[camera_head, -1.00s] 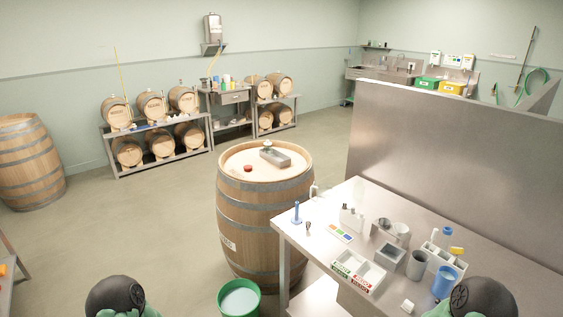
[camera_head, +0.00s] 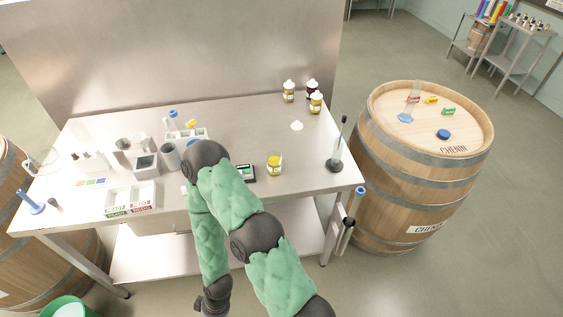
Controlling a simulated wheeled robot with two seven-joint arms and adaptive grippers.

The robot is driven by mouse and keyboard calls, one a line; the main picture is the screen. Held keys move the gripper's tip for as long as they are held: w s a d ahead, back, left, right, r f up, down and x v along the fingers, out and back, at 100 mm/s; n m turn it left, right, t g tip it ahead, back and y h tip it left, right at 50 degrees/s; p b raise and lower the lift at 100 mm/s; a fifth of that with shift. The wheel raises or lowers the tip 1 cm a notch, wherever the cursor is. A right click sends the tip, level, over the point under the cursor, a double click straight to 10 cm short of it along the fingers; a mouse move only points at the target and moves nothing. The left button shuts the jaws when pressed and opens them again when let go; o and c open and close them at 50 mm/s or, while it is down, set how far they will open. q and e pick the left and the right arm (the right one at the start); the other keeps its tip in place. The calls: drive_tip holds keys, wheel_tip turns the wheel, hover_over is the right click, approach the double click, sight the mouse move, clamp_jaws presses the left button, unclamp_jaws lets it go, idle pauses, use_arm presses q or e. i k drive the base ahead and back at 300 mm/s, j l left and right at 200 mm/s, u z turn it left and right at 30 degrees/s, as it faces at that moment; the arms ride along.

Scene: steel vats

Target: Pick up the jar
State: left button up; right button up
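A small jar with yellow contents and a pale label (camera_head: 274,165) stands upright near the front right of the steel table (camera_head: 235,125). Several lidded jars stand at the back right: one at the left (camera_head: 289,92), a dark one (camera_head: 312,88) and a yellowish one (camera_head: 315,103). I cannot tell which jar is meant. My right arm is folded in front of the table, its elbow left of the near jar. Its dark end (camera_head: 212,300) is low at the bottom, apart from all jars; its fingers are not clear. My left gripper is out of view.
A scale (camera_head: 244,173) lies left of the near jar. A white powder heap (camera_head: 297,126) is behind it. A stand with a dark rod (camera_head: 336,158) is at the right edge. Cups and trays crowd the left. A barrel (camera_head: 420,165) stands close at right.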

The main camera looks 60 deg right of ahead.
sight(273, 157)
drive_tip(key=z, duration=1.95)
